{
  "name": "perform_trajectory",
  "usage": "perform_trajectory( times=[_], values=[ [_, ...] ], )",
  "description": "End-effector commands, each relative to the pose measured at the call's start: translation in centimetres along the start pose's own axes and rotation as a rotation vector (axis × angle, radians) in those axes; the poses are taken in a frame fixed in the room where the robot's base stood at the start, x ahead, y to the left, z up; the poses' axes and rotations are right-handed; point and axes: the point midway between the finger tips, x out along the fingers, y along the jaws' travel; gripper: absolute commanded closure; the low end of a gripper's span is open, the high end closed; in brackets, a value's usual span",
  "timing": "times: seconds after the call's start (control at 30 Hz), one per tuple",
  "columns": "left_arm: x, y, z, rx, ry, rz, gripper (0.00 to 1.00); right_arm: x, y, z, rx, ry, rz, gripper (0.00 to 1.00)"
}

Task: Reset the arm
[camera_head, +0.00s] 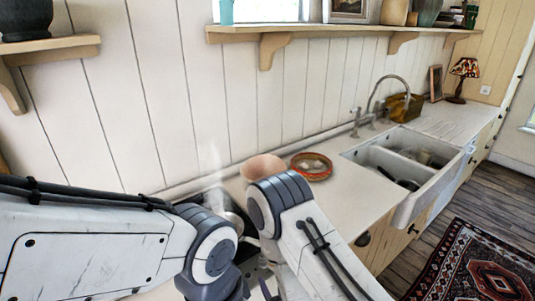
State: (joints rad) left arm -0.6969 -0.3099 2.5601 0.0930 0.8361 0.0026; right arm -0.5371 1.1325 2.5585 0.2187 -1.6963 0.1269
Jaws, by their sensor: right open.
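My left arm (90,245) comes in from the left, its grey joint (215,250) low in the middle of the head view. My left gripper is out of sight below the picture. My right arm (310,235) rises from the bottom edge and bends at a grey joint (280,195) close to the left arm's joint. Only a little of my right gripper (264,284) seems to show, low between the two arms; it is open and I see nothing held. Most of it is hidden by the arm links.
A pink bowl (262,167) and a red-rimmed dish (312,174) with pale round things stand on the counter (350,205) behind my right arm. A steaming pot (232,219) is partly hidden between the arms. A white sink (400,205) lies right. A wall shelf (340,32) runs above.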

Motion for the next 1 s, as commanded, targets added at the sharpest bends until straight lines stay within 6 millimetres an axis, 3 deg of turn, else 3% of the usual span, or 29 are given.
perform_trajectory(
  times=[0.27, 0.47, 0.57, 0.73, 1.0],
  values=[
    [1.1, -0.1, 0.1, 0.0, 0.0, 0.0, 0.5, 0.6, -2.8, -1.9, 0.016, -0.22, -0.043, 0.31],
    [2.0, -0.1, 0.1, 0.001, 0.0, 0.0, 0.5, -2.4, -5.2, -3.2, -0.005, -0.448, -0.102, 0.31],
    [2.4, -0.2, 0.1, 0.001, 0.0, 0.0, 0.5, -5.1, -6.2, -3.9, -0.03, -0.561, -0.137, 0.31],
    [3.1, -0.2, 0.2, 0.001, 0.0, 0.0, 0.5, -11.2, -7.0, -4.8, -0.09, -0.751, -0.195, 0.31],
    [4.0, -0.3, 0.2, 0.002, 0.0, 0.0, 0.5, -21.8, -5.7, -5.3, -0.206, -1.007, -0.252, 0.31]
  ],
)
